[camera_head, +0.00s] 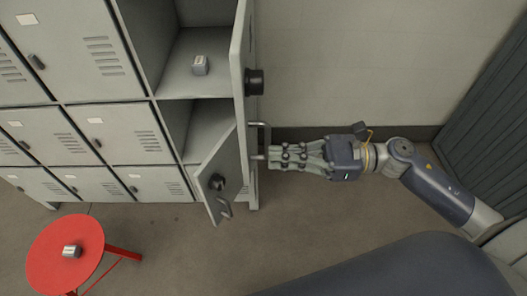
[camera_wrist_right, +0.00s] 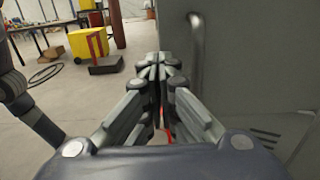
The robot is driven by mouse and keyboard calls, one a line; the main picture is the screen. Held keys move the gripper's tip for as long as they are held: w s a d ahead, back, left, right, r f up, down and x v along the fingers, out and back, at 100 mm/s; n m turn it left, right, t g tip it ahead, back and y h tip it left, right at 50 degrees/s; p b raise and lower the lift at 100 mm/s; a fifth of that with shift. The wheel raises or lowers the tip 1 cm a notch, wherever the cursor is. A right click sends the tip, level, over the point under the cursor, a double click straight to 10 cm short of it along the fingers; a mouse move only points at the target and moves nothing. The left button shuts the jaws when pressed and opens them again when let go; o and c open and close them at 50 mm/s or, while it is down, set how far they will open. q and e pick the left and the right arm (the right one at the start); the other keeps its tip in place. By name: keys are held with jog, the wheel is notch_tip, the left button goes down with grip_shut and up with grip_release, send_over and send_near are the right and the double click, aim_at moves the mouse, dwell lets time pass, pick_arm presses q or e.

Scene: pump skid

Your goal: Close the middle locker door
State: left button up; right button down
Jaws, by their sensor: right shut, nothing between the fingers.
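Two doors stand open on the grey locker's right column in the head view. The larger upper door (camera_head: 242,50) is nearly edge-on, with a black knob (camera_head: 254,82) and bar handle (camera_head: 262,138) on its right side. The smaller door (camera_head: 229,165) below, apparently the middle one, is swung out, with a dark knob (camera_head: 216,182) and handle (camera_head: 225,207). My right gripper (camera_head: 270,156) is shut and empty, beside the bar handle; contact cannot be told. In the wrist view its fingers (camera_wrist_right: 158,62) lie left of a grey door panel (camera_wrist_right: 245,70) with a handle (camera_wrist_right: 196,45). My left gripper is not in view.
The floor below the doors is clear. A wall is behind my right arm; a dark slatted panel (camera_head: 495,105) is at right.

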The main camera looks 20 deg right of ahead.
aim_at(248, 158)
jog(key=p+x, duration=0.1)
jog(key=x, duration=0.2)
jog(key=shift+r, duration=0.15)
jog(key=shift+w+a, duration=0.1)
jog(key=shift+a, duration=0.2)
